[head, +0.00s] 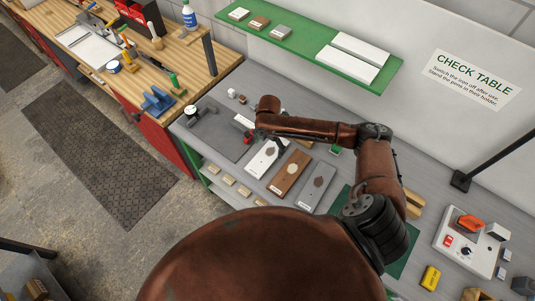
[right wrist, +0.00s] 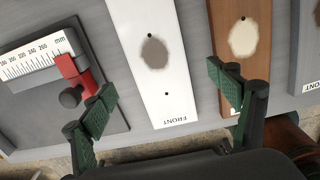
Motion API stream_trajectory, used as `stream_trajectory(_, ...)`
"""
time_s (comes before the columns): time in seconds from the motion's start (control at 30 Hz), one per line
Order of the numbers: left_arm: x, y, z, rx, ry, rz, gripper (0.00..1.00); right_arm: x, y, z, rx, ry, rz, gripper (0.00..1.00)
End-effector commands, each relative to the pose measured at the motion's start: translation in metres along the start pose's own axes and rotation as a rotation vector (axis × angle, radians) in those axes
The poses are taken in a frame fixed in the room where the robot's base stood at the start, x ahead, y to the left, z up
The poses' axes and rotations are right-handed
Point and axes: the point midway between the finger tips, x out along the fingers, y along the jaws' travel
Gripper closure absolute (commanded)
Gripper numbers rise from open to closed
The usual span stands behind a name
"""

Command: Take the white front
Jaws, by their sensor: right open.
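The white front is a long white board marked FRONT with a dark grey oval patch and small dark holes. It lies flat on the grey table, in the head view (head: 262,161) left of the brown board, and in the right wrist view (right wrist: 150,75) at the middle. My right gripper (right wrist: 162,88) is open and empty, its green-padded fingers spread to either side of the white board in that view. I cannot tell its height above the board. In the head view my right arm hides much of that gripper (head: 262,134). My left gripper is not in view.
A brown board (head: 289,174) and a grey board (head: 317,188) lie to the right. A dark plate with a mm scale and red slider (right wrist: 75,68) lies close on the left. A green shelf (head: 300,40) with more boards hangs behind. A control box (head: 470,240) stands right.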

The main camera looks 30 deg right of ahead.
Motion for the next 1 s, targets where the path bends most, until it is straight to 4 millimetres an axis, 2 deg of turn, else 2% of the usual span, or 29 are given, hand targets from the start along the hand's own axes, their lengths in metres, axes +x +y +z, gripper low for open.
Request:
stream_trajectory(0.1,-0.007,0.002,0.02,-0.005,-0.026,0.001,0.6,0.012,0.001,-0.003,-0.003,0.003,-0.002,0.18)
stream_trajectory(0.2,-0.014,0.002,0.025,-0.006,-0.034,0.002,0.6,0.027,-0.001,-0.004,-0.002,0.003,-0.002,0.18)
stream_trajectory(0.4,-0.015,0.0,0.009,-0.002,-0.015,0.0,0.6,0.049,-0.002,-0.002,-0.001,0.0,0.0,0.18)
stream_trajectory(0.53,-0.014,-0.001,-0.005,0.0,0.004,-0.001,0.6,0.052,-0.002,-0.002,-0.001,-0.001,0.001,0.18)
stream_trajectory(0.67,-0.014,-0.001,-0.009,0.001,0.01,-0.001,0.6,0.052,-0.003,-0.001,-0.001,-0.001,0.001,0.19)
stream_trajectory(1.0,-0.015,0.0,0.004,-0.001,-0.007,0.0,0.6,0.051,-0.003,-0.001,0.0,-0.001,0.0,0.42)
